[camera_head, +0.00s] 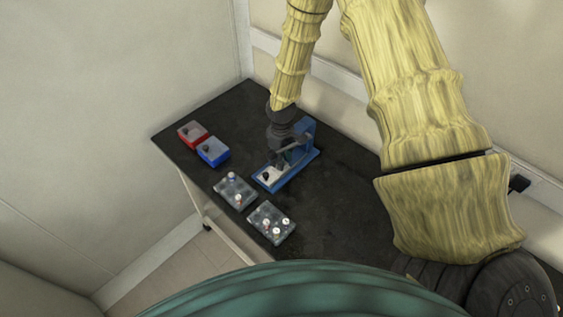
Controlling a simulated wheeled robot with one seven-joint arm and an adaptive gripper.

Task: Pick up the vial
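Small white-capped vials stand in two grey trays on the black table. The farther tray (222,187) holds vials, one of them near its front edge (238,198). The nearer tray (260,211) holds several, including one at its right side (286,221). Which vial the task means, I cannot tell. My gripper (279,163) points down over the blue stand (307,157), behind and to the right of the trays. Its fingers are small and dark against the stand, so I cannot see whether they hold anything. A small dark item (266,177) lies at the stand's pale front plate.
A red box (193,134) and a blue box (213,151) sit at the table's left, each with a dark item inside. The black table (335,205) is clear right of the stand and trays. A wall runs behind the table.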

